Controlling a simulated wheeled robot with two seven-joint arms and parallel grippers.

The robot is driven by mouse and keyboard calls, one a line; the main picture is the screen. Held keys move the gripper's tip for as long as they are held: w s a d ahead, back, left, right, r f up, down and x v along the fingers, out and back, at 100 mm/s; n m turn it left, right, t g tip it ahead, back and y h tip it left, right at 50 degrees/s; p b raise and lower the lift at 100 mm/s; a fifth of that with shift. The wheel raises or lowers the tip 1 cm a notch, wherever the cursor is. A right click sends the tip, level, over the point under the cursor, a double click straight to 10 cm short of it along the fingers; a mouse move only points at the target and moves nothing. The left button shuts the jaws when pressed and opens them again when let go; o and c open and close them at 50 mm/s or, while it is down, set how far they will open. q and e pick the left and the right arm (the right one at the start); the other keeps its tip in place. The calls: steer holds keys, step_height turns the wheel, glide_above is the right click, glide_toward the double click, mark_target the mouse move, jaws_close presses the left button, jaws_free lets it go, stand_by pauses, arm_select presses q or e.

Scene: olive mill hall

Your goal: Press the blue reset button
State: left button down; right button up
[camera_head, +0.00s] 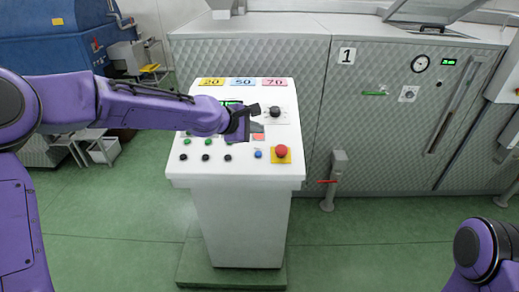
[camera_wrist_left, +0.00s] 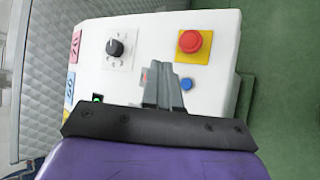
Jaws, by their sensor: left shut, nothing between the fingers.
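The blue button (camera_head: 258,154) is a small round button low on the sloped top of a white control console (camera_head: 240,222). It sits just left of a red mushroom button on a yellow plate (camera_head: 281,152). My left gripper (camera_head: 254,109) is over the panel, above and slightly left of the blue button in the head view, and it is shut and empty. My right gripper is out of view; only part of my right arm shows at lower right.
The panel also has a black rotary knob (camera_head: 275,112), green buttons (camera_head: 187,142) and black buttons (camera_head: 206,157). My left forearm hides part of it. Quilted metal cabinets (camera_head: 400,110) stand behind. A post with a red lever (camera_head: 334,181) stands right of the console. Green floor is open in front.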

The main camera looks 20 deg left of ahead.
arm_select(q)
steer(key=shift+s, duration=0.2)
steer(key=b, duration=0.7)
glide_above(258, 154)
steer(key=s, duration=0.3)
steer(key=f, duration=0.6)
steer(key=shift+w+d+f, duration=0.1)
steer(key=shift+w+f, duration=0.05)
steer(key=shift+w, duration=0.05)
steer(key=shift+w+f, duration=0.2)
steer(key=shift+f, duration=0.35)
steer(key=shift+w+f, duration=0.2)
steer(key=shift+f, duration=0.3)
steer(key=shift+f, duration=0.15)
steer(key=shift+w+a+f, duration=0.15)
steer(key=shift+a+f, duration=0.05)
steer(key=shift+f, duration=0.1)
